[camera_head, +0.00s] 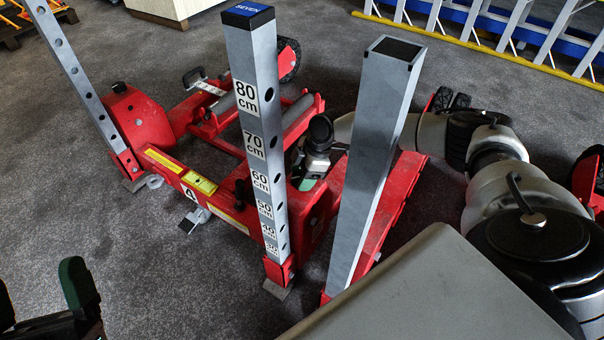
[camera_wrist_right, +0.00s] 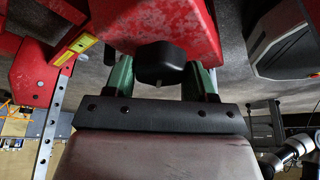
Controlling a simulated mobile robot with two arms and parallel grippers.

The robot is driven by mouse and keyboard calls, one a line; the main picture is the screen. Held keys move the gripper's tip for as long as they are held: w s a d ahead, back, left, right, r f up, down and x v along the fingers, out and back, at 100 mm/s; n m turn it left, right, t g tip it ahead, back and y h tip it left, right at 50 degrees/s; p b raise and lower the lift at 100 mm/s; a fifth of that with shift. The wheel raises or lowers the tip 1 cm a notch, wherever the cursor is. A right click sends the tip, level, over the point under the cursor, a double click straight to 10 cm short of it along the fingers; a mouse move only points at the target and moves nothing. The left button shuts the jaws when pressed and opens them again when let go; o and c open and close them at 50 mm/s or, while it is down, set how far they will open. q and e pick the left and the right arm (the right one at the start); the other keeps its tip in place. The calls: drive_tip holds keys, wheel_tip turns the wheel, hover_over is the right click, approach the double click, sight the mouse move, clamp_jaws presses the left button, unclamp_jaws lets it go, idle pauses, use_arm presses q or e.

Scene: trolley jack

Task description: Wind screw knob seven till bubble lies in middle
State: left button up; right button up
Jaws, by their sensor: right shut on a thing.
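The red trolley jack (camera_head: 225,205) stands on the carpet, with an upright grey post (camera_head: 262,130) capped SEVEN and marked in centimetres. My right gripper (camera_head: 310,178) is low behind this post, against the red frame. In the right wrist view its green fingers are shut on a black screw knob (camera_wrist_right: 161,62) under a red block. The held knob is hidden in the head view. A yellow spirit level (camera_head: 200,182) lies on the red beam; it also shows in the right wrist view (camera_wrist_right: 83,43). Its bubble is too small to place. My left gripper (camera_head: 38,290) is open and empty at bottom left.
Another grey post (camera_head: 375,160) leans right of post SEVEN, near my right arm. A perforated post (camera_head: 70,75) rises at the left. Yellow-and-blue racking (camera_head: 480,40) stands behind. Carpet at left is clear.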

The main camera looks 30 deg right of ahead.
drive_tip(key=shift+r+m+p, duration=0.15)
drive_tip(key=shift+m+p, duration=0.35)
drive_tip(key=shift+p, duration=0.4)
use_arm(q)
wheel_tip(320, 180, down, 9)
drive_tip(key=w+a+g+y+p, duration=0.1)
drive_tip(key=w+g+y+p, duration=0.15)
drive_tip(key=g, duration=0.65)
use_arm(e)
drive_tip(key=shift+m+t+b, duration=0.35)
drive_tip(key=shift+m+t, duration=0.05)
drive_tip(key=shift+m, duration=0.1)
drive_tip(key=m+p, duration=0.1)
drive_tip(key=p, duration=0.1)
drive_tip(key=shift+m+t+h+p, duration=0.3)
drive_tip(key=shift+m+p, duration=0.05)
drive_tip(key=shift+m, duration=0.05)
use_arm(q)
drive_tip(key=s+a+f+g+y, duration=0.3)
drive_tip(key=s+f+g, duration=0.3)
drive_tip(key=f+g, duration=0.2)
drive_tip(key=shift+n, duration=0.4)
use_arm(e)
drive_tip(key=o, duration=0.9)
drive_tip(key=shift+s, duration=0.1)
